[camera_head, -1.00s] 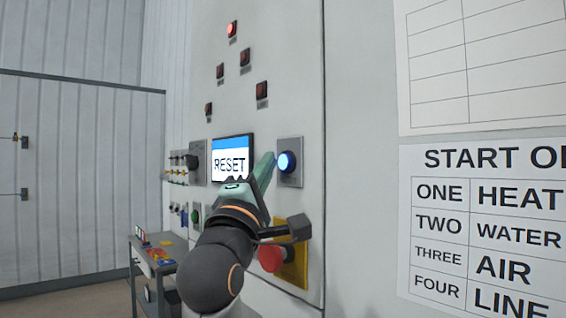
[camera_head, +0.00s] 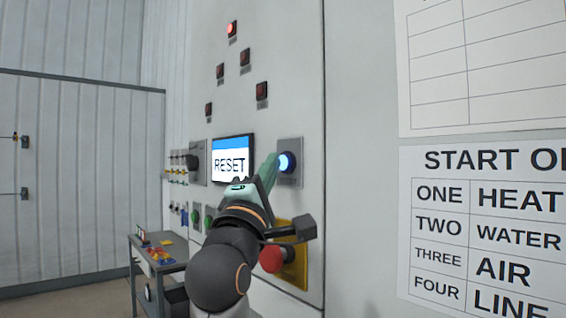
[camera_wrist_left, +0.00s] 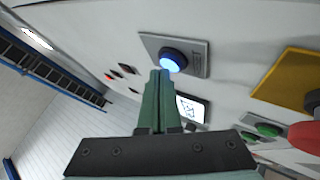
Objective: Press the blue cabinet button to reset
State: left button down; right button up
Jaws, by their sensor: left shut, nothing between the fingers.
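The blue cabinet button (camera_head: 285,163) glows on a grey plate on the cabinet's front. It also shows in the left wrist view (camera_wrist_left: 172,61), just beyond my fingertips. My left gripper (camera_head: 273,160) is shut with nothing between its green fingers. Its tips are at the button's left edge in the head view; in the left wrist view the tips (camera_wrist_left: 159,72) overlap the button's lower edge. I cannot tell whether they touch it. A screen (camera_head: 231,160) left of the button reads RESET. My right gripper is not in view.
A red mushroom button (camera_head: 272,258) on a yellow plate (camera_head: 295,262) sits below the blue button, close to my left wrist. Several small red lamps (camera_head: 245,57) are above; the top one is lit. A small table (camera_head: 176,262) stands at lower left.

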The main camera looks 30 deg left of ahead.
pick_arm(q)
jog(key=shift+w+d, duration=0.15)
jog(key=shift+w, duration=0.25)
dwell(0.8)
jog(key=shift+s, duration=0.1)
jog(key=shift+s+a, duration=0.3)
jog(key=shift+s, duration=0.35)
jog(key=s, duration=0.1)
jog(key=s+a, duration=0.1)
jog(key=s, duration=0.1)
jog(key=s+a+p, duration=0.1)
jog(key=shift+s, duration=0.3)
dwell(0.8)
